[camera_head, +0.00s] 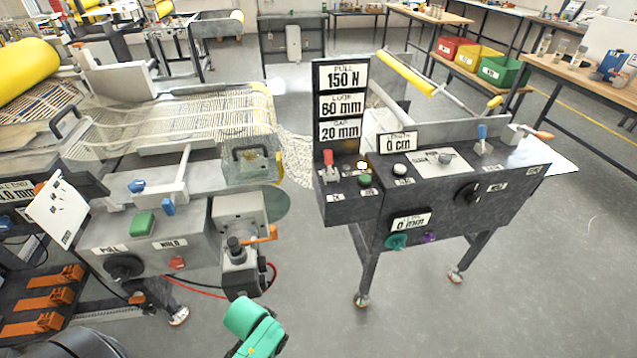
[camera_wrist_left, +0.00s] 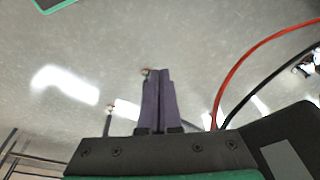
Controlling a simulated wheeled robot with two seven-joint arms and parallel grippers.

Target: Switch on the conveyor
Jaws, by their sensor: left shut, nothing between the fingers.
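No part is clearly labelled as the conveyor. The right machine (camera_head: 440,210) carries a panel with a red lever switch (camera_head: 328,158), a green button (camera_head: 365,181) and a small lit lamp (camera_head: 361,165). Its displays read 150 N, 60 mm, 20 mm and 0 cm. The left machine (camera_head: 185,240) bears mesh, a green block-like button (camera_head: 142,223), a red knob (camera_head: 177,263) and a black knob (camera_head: 124,267). My left gripper (camera_wrist_left: 158,72) is shut and empty above the floor in the left wrist view. In the head view only green arm parts show at the bottom; its fingertips cannot be made out.
A grey unit (camera_head: 240,270) with an orange lever juts from the left machine. Red and black cables (camera_wrist_left: 250,65) run close to my left gripper. Orange clamps (camera_head: 45,300) sit lower left. Floor (camera_head: 310,270) is free between the machines. Coloured bins (camera_head: 478,60) stand far right.

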